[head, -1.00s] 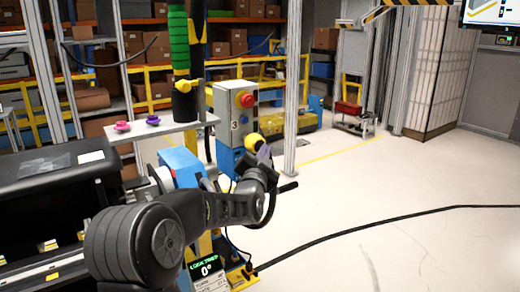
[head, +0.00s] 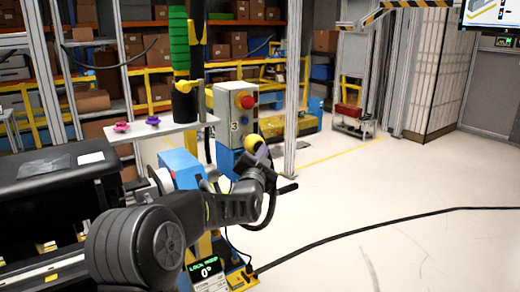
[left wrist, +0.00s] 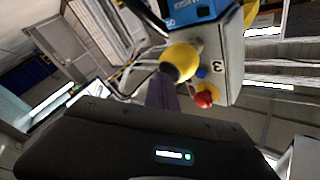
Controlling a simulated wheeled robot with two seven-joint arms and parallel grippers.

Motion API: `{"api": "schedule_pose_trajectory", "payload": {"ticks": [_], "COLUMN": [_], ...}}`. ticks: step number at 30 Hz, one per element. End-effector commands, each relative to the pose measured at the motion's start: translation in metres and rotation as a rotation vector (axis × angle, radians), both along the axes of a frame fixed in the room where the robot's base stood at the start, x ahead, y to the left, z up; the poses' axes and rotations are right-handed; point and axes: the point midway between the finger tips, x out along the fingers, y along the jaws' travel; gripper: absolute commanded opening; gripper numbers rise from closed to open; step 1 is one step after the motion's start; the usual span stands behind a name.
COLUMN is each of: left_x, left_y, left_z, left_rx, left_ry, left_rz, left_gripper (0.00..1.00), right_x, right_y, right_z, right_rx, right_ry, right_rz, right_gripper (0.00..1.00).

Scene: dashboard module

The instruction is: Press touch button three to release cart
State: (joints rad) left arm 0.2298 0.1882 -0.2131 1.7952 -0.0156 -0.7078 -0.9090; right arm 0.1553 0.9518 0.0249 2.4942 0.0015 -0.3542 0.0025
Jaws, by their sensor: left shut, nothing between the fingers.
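A grey control box (head: 222,105) marked 3 stands on a post in the head view, with a red mushroom button (head: 248,101) and a blue button on its face. A yellow touch button with a dark centre (head: 251,142) sits at its lower side; it is also large in the left wrist view (left wrist: 184,56). My left gripper (head: 262,154) is shut and empty, its fingertips close beside the yellow button. In the left wrist view, the purplish fingers (left wrist: 161,94) reach up just below the button. I cannot tell whether they touch. My right gripper is not in view.
A small display (head: 206,269) reading 0° stands low by the post. A black cable (head: 380,222) crosses the pale floor. A metal upright (head: 291,90) stands right of the box. A shelf with pink and purple knobs (head: 150,132) is at left. The floor on the right is mostly clear.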

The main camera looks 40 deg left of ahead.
Motion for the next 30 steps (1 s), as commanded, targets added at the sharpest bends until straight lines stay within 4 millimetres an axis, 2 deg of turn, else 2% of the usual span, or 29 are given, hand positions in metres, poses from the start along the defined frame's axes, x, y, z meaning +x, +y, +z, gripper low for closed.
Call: {"api": "schedule_pose_trajectory", "payload": {"ticks": [14,30], "left_x": [0.000,-0.005], "left_y": [0.002,-0.014], "left_z": [0.000,0.000], "left_rx": [0.000,0.000], "left_ry": [-0.001,-0.001], "left_rz": [0.001,0.001], "left_gripper": [0.00,0.00], "right_x": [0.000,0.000], "right_y": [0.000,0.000], "right_z": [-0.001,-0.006], "right_rx": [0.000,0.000], "right_ry": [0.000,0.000], "right_rz": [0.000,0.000], "right_gripper": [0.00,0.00]}}
